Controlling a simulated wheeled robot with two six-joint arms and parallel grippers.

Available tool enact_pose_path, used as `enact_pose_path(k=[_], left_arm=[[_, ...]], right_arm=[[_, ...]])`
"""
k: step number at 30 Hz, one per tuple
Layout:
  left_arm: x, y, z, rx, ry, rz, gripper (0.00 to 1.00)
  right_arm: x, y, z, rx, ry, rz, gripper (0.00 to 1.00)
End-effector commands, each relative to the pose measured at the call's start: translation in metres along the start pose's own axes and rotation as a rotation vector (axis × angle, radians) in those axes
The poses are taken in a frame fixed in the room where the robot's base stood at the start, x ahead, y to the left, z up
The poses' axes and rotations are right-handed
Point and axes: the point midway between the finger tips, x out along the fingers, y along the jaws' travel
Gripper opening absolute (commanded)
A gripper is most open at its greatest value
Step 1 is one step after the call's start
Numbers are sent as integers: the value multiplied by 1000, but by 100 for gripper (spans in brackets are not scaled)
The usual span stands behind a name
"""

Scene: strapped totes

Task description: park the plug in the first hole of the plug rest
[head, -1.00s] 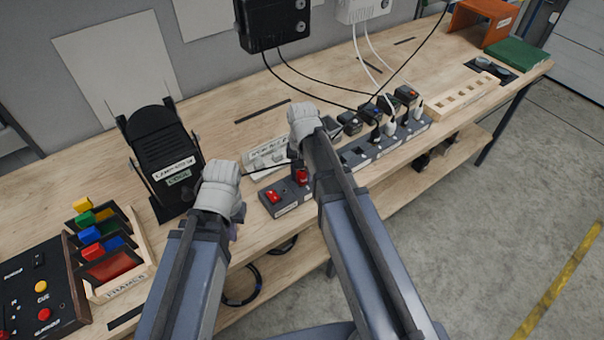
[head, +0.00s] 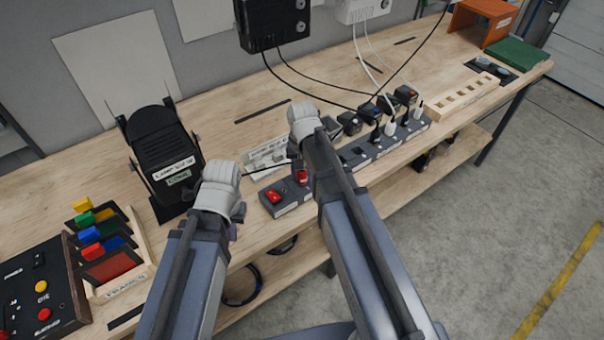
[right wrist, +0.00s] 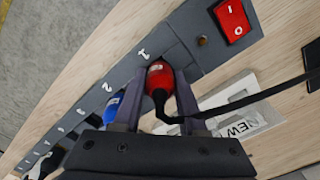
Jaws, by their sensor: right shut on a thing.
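The red plug (right wrist: 159,80) is between the fingers of my right gripper (right wrist: 157,92), which is shut on it. It stands at the position marked 1 on the grey power strip (right wrist: 185,45); how deep it sits is hidden. In the head view the red plug (head: 302,177) shows on the strip, its black cord running left; my arm hides the right fingers. The plug rest seems to be the pale wooden block with a row of holes (head: 441,113), far along the bench to the right. My left gripper (head: 234,231) hangs at the bench's front, its fingers mostly hidden.
A blue plug (right wrist: 112,105) sits beside the red one, with several other plugs further along the strip. A red switch (head: 274,197) is at the strip's near end. Cords hang over the back of the strip.

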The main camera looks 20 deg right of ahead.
Motion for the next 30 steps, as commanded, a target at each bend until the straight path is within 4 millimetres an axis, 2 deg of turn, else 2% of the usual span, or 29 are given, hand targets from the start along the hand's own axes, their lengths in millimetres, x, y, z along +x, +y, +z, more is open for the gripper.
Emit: enact_pose_path(k=[8,30], left_arm=[[-2,0,0,0,0,0,0],[-44,-4,3,0,0,0,0]], right_arm=[[-2,0,0,0,0,0,0],[-44,0,0,0,0,0,0]])
